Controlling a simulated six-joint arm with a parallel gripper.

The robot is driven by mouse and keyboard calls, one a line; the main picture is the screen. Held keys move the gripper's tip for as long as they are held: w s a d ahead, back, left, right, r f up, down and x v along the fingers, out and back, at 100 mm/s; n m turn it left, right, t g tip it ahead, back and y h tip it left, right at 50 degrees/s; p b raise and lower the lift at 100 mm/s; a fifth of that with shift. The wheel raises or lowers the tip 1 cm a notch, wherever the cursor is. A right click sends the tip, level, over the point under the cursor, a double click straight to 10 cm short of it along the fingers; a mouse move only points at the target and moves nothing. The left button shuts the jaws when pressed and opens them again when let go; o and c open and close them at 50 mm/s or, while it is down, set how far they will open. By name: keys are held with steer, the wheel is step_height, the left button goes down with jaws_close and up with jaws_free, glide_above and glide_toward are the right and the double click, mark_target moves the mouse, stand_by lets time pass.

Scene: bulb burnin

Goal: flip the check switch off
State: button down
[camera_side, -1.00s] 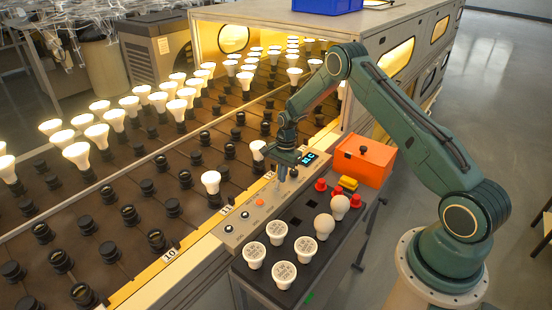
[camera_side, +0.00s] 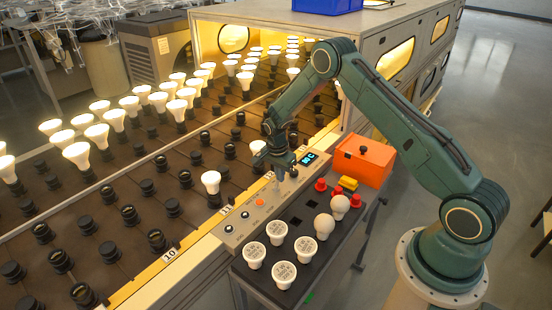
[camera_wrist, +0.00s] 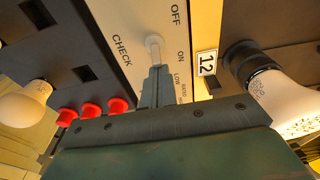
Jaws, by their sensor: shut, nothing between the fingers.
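The check switch (camera_wrist: 154,42) is a pale toggle lever on the cream control panel, between the printed words OFF and ON, with CHECK printed to its left in the wrist view. My gripper (camera_wrist: 156,74) is shut and empty, its fingertips right at the lever. I cannot tell whether they touch it, or which way the lever leans. In the side view my gripper (camera_side: 278,178) points down over the panel (camera_side: 245,222), beside the blue-lit display (camera_side: 308,158); the switch is too small to make out there.
A dark tray (camera_side: 300,262) with several white bulbs and red caps stands in front of the panel. An orange box (camera_side: 364,162) is to the right. Rows of sockets, some with lit bulbs (camera_side: 210,182), lie behind. A bulb (camera_wrist: 285,102) is close right of my gripper in the wrist view.

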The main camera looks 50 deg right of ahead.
mark_target(277, 181)
steer(key=a+h, duration=0.1)
steer(key=h, duration=0.1)
steer(key=a+h, duration=0.1)
steer(key=h, duration=0.1)
steer(key=a+h, duration=0.1)
steer(key=h, duration=0.1)
steer(key=shift+r, duration=0.45)
steer(key=shift+r, duration=0.5)
steer(key=shift+r, duration=0.1)
stand_by(0.3)
steer(key=a+f+v, duration=0.1)
steer(key=v, duration=0.8)
steer(key=shift+a+r, duration=0.15)
steer(key=shift+a, duration=0.4)
